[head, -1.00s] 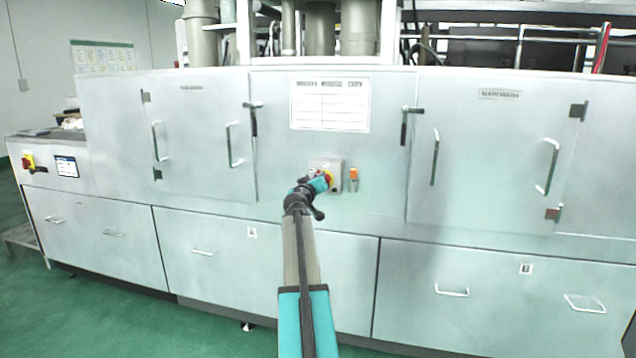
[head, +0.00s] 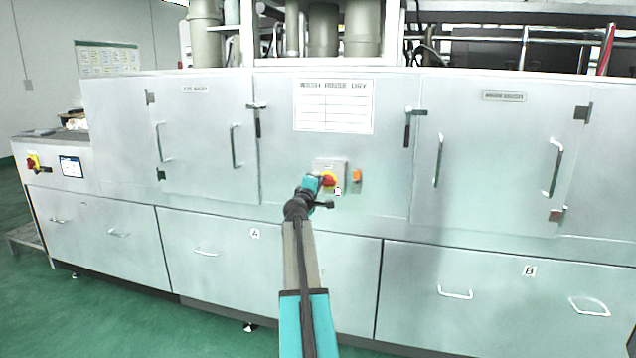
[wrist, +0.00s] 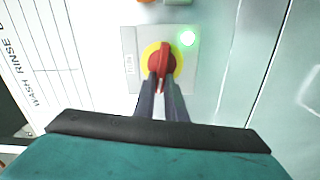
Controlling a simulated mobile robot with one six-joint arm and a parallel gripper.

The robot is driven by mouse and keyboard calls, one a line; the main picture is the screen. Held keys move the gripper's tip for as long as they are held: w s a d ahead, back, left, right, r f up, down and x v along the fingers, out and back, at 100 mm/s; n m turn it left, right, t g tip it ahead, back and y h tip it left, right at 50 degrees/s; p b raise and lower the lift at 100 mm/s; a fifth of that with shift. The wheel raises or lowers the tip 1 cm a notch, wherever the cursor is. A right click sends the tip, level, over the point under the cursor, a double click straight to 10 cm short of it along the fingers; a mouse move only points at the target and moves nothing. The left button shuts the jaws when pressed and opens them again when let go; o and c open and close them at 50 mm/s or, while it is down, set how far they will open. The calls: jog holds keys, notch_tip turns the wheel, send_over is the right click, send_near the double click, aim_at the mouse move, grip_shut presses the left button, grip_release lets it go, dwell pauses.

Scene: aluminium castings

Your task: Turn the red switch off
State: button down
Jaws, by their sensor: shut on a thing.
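The red switch (head: 329,181) is a red knob on a yellow disc, on a grey plate on the front of the steel machine. It also shows in the wrist view (wrist: 161,61), with the knob lying nearly upright in that picture. My gripper (wrist: 161,84) is shut on the lower end of the knob, one dark finger on each side. In the head view my gripper (head: 321,181) reaches the switch from the left and below and hides part of it. A round green lamp (wrist: 187,38) beside the switch is lit.
An orange part (head: 357,176) sits just right of the switch plate. A printed chart (head: 334,106) is above. Doors with handles (head: 438,160) flank the panel. Another red and yellow switch (head: 33,162) is at the far left. Green floor (head: 120,310) is clear in front.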

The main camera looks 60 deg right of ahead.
jog(key=shift+s+d+n, duration=0.25)
jog(key=shift+s+n, duration=0.05)
jog(key=shift+n, duration=0.7)
jog(key=shift+f, duration=0.1)
jog(key=c, duration=1.9)
grip_release()
jog(key=shift+o, duration=0.5)
jog(key=shift+w+a, duration=0.1)
jog(key=shift+w, duration=0.05)
jog(key=shift+a, duration=0.25)
jog(key=v, duration=1.3)
jog(key=shift+a, duration=0.15)
